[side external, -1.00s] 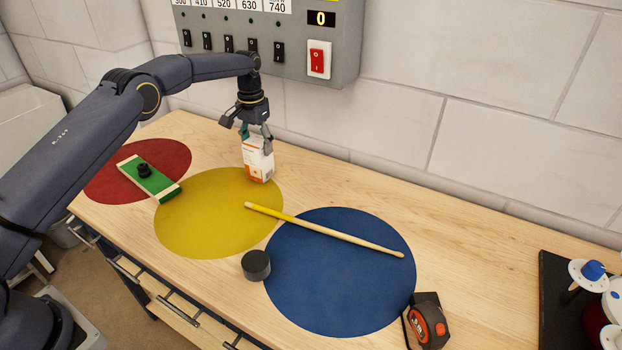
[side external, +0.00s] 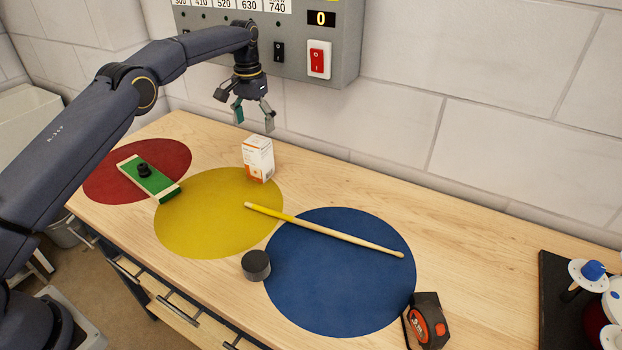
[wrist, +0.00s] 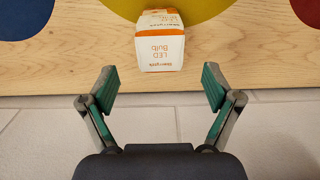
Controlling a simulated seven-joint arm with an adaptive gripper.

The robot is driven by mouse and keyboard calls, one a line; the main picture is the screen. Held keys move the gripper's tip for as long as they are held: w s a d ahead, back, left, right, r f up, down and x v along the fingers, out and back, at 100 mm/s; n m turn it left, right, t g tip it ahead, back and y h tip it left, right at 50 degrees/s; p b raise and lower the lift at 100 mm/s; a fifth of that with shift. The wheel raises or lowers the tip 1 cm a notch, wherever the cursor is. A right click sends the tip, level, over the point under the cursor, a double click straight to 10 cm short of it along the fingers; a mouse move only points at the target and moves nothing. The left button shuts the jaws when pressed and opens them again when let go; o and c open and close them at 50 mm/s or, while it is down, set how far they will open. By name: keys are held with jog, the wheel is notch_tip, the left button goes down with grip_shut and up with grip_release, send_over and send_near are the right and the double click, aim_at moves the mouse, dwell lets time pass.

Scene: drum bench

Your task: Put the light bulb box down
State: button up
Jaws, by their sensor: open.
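The light bulb box (side external: 258,159) is white with orange print and stands upright on the wooden bench, at the back edge of the yellow disc (side external: 205,225). The box (wrist: 160,48) also shows in the wrist view, its top marked "LED Bulb". My gripper (side external: 255,128) is above the box, open and apart from it. In the wrist view my gripper (wrist: 160,85) has its two fingers spread wide with nothing between them.
A drumstick (side external: 325,231) lies across the yellow and blue discs. A dark cylinder (side external: 256,265), a green block (side external: 150,178) and a tape measure (side external: 428,322) are on the bench. A grey switch panel (side external: 345,45) hangs on the wall behind.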

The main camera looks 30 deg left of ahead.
notch_tip(320, 180, up, 9)
jog(key=s+t, duration=0.1)
jog(key=s, duration=0.2)
jog(key=s+d+r+t, duration=0.2)
jog(key=s+d+r, duration=0.1)
jog(key=s+r, duration=1)
jog(key=s+f+t, duration=0.1)
jog(key=s+f, duration=0.2)
jog(key=s, duration=0.5)
jog(key=s+f, duration=0.3)
jog(key=s, duration=0.5)
jog(key=s+d+f+t, duration=0.1)
jog(key=s+f, duration=0.1)
jog(key=s, duration=0.6)
jog(key=shift+f+t, duration=0.3)
jog(key=shift+f, duration=0.1)
